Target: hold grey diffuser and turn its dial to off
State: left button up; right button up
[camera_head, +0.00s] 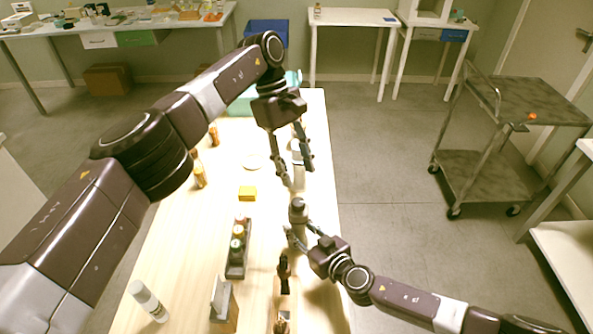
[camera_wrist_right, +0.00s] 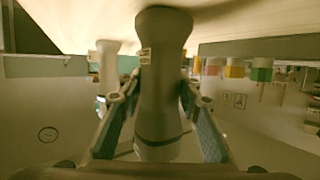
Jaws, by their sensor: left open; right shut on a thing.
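The grey diffuser (camera_head: 298,212) stands upright near the right edge of the table, with a dark round top. It also fills the middle of the right wrist view (camera_wrist_right: 162,75), which looks upside down. My right gripper (camera_head: 302,232) is shut on its body, one finger on each side. My left gripper (camera_head: 298,177) is open above and just beyond the diffuser, fingers pointing down, apparently apart from its top. I cannot make out the dial or its setting.
A paler bottle-like thing (camera_head: 299,172) stands behind the left fingers. A dark rack (camera_head: 238,262) with several small bottles, a yellow block (camera_head: 247,193) and a white bottle (camera_head: 148,300) are to the left. Amber bottles (camera_head: 200,175) stand farther back. Bare wood lies left of the diffuser.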

jog(key=o, duration=1.4)
jog(key=shift+c, duration=0.2)
